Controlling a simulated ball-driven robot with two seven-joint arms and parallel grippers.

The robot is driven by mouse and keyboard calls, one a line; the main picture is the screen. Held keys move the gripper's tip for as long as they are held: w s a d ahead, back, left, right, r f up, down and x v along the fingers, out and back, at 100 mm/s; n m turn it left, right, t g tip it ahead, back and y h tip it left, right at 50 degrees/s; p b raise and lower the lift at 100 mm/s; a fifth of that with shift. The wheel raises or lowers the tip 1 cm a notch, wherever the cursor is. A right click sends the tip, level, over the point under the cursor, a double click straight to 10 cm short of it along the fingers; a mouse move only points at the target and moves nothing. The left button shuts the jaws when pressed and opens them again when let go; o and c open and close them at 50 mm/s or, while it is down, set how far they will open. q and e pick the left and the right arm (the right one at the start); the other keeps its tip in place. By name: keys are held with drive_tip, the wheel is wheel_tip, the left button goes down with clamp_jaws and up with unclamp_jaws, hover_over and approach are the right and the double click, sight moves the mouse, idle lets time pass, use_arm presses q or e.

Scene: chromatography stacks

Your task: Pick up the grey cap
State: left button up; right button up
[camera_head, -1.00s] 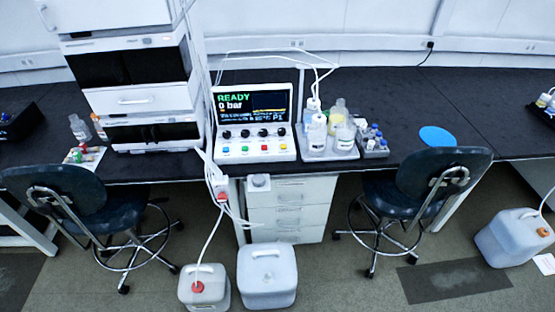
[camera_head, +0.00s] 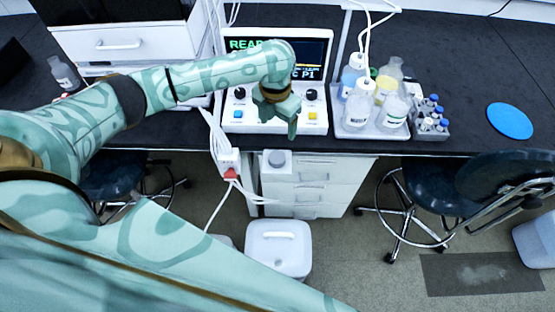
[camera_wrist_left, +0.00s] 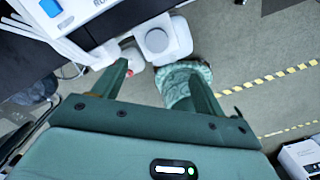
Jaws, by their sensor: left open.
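The grey cap (camera_head: 277,158) is a small round disc on a white block at the front edge of the bench, above the white drawers. It also shows in the left wrist view as a round grey top (camera_wrist_left: 156,40), beyond the fingertips. My left gripper (camera_head: 279,117) is open and empty in front of the control box, above and apart from the cap in the head view. Its two fingers (camera_wrist_left: 158,70) are spread in the wrist view, with the cap ahead of the gap. My right gripper is in neither view.
The control box (camera_head: 314,115) stands behind my left gripper. A tray of bottles (camera_head: 357,132) and a vial rack (camera_head: 431,134) are to the right. A power strip with cables (camera_head: 229,160) hangs left of the cap.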

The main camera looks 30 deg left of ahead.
use_arm(q)
drive_tip(key=r+m, duration=0.1)
drive_tip(key=b, duration=0.4)
hover_over(277, 157)
drive_tip(key=shift+m, duration=0.3)
drive_tip(key=f, duration=1)
drive_tip(key=shift+a, duration=0.3)
drive_tip(key=shift+d+f+b, duration=0.1)
drive_tip(key=shift+f+b, duration=0.3)
drive_tip(key=shift+f, duration=0.3)
drive_tip(key=f+b, duration=0.2)
drive_tip(key=f, duration=0.2)
drive_tip(key=shift+d, duration=0.2)
drive_tip(key=shift+f, duration=0.3)
drive_tip(key=shift+r, duration=0.15)
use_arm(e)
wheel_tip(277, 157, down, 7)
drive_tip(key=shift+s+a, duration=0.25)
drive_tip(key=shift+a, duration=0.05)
use_arm(q)
drive_tip(key=c, duration=1)
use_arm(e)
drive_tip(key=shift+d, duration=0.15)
